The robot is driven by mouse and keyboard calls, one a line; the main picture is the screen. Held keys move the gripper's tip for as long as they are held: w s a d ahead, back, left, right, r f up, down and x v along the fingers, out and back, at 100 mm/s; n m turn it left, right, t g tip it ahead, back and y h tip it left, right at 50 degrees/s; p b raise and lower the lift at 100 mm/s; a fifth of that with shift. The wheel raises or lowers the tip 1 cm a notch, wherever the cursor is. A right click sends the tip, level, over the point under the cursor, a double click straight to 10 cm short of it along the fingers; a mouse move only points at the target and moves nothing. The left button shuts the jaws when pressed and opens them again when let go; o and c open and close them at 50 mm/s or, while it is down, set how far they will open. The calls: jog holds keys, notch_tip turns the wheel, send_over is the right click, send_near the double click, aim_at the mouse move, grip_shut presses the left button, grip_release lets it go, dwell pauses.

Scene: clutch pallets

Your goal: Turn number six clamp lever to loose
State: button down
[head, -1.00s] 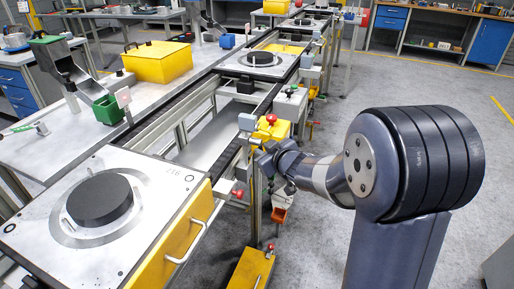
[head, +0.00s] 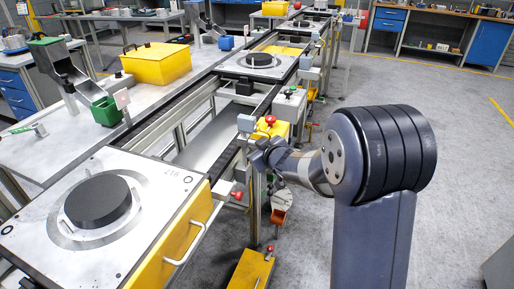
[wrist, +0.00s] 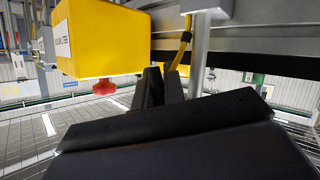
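I cannot make out a lever marked six in either view. A red-knobbed handle (head: 237,195) sticks out at the rail beside the near pallet (head: 140,165); whether it is a clamp lever is not clear. My gripper (wrist: 162,88) shows as dark fingers in the wrist view, pointing toward the side of the line, apart from the yellow box. In the head view my wrist (head: 268,155) is beside the line, and the fingers cannot be made out. Nothing is seen held, and the finger gap is unclear.
A yellow box (head: 280,130) with a red button is close to my wrist; it also hangs inverted in the wrist view (wrist: 95,40). A metal post (wrist: 199,60) stands near the fingers. A yellow foot pedal (head: 250,270) is below. Floor at right is clear.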

jog(key=shift+f+b, duration=0.2)
jog(key=shift+b, duration=1.05)
jog(key=shift+w+t+b, duration=0.1)
jog(key=shift+t+b, duration=0.2)
jog(key=shift+b, duration=0.3)
jog(key=r+n+t+y+b, duration=0.1)
jog(key=n+t+b, duration=0.1)
jog(key=b, duration=0.7)
jog(key=w+r+n+t+y+b, duration=0.1)
jog(key=n+t+b, duration=0.1)
jog(key=b, duration=0.8)
jog(key=r+n+t+y+b, duration=0.1)
jog(key=n+b, duration=0.3)
jog(key=b, duration=0.5)
jog(key=shift+w+d+r+t+b, duration=0.25)
jog(key=shift+d+r+t+b, duration=0.1)
jog(key=shift+t, duration=0.55)
jog(key=shift+y, duration=0.3)
jog(key=c, duration=1.8)
grip_release()
jog(key=shift+r, duration=0.1)
